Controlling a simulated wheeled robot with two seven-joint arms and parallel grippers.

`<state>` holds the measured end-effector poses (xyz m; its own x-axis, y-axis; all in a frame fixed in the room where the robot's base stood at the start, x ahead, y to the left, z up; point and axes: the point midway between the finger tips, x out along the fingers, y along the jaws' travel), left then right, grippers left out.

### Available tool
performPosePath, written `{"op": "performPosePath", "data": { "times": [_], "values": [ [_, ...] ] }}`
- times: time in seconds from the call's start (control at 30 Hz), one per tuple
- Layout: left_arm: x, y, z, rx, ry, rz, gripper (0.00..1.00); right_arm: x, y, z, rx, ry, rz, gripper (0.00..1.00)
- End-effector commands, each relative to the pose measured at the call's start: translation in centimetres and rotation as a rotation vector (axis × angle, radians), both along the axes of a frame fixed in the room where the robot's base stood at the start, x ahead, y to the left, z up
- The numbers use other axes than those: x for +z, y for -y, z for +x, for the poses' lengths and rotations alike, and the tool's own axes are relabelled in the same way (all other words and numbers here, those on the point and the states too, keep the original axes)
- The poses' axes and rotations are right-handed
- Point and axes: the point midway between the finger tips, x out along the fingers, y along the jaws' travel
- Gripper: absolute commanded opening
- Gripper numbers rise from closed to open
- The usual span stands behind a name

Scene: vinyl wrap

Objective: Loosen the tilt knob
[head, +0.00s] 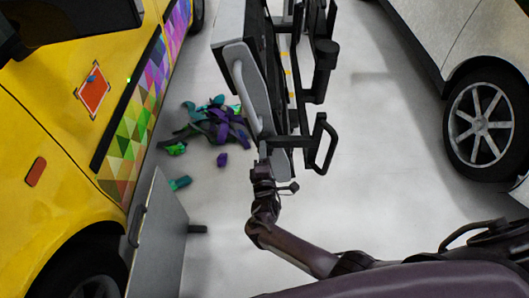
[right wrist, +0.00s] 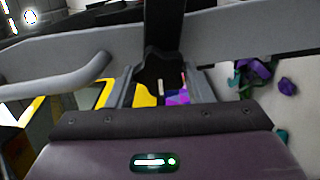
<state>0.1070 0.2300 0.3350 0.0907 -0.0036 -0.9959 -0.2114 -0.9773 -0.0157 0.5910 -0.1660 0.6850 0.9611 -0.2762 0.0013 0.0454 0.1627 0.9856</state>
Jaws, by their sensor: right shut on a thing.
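My right gripper (head: 263,152) reaches up to the lower end of a grey and black machine frame (head: 245,75) in the head view. In the right wrist view the two grey fingers of the gripper (right wrist: 160,88) stand on either side of a dark part (right wrist: 160,66) below a black upright bar. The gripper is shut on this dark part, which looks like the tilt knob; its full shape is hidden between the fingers. In the head view the gripped part is too small and covered to make out. My left gripper is in neither view.
A yellow van (head: 70,130) with a coloured triangle pattern stands at left, a white car (head: 470,50) at right. A grey panel (head: 160,240) stands by the van. Purple and green scraps (head: 215,125) lie on the floor. The floor right of the frame is clear.

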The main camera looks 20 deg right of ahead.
Motion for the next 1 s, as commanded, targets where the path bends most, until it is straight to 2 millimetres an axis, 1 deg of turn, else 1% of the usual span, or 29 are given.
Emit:
{"op": "performPosePath", "data": {
  "times": [0.2,0.4,0.63,1.0],
  "values": [
    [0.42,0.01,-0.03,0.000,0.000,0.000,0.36,-0.23,-0.02,-0.12,0.001,-0.053,-0.164,0.24],
    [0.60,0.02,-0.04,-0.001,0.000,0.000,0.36,-0.30,-0.01,-0.13,0.001,-0.083,-0.271,0.24],
    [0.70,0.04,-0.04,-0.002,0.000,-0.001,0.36,-0.40,0.03,-0.18,0.000,-0.104,-0.338,0.24],
    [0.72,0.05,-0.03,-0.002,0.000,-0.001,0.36,-0.47,0.05,-0.20,0.001,-0.110,-0.356,0.24]
  ]
}}
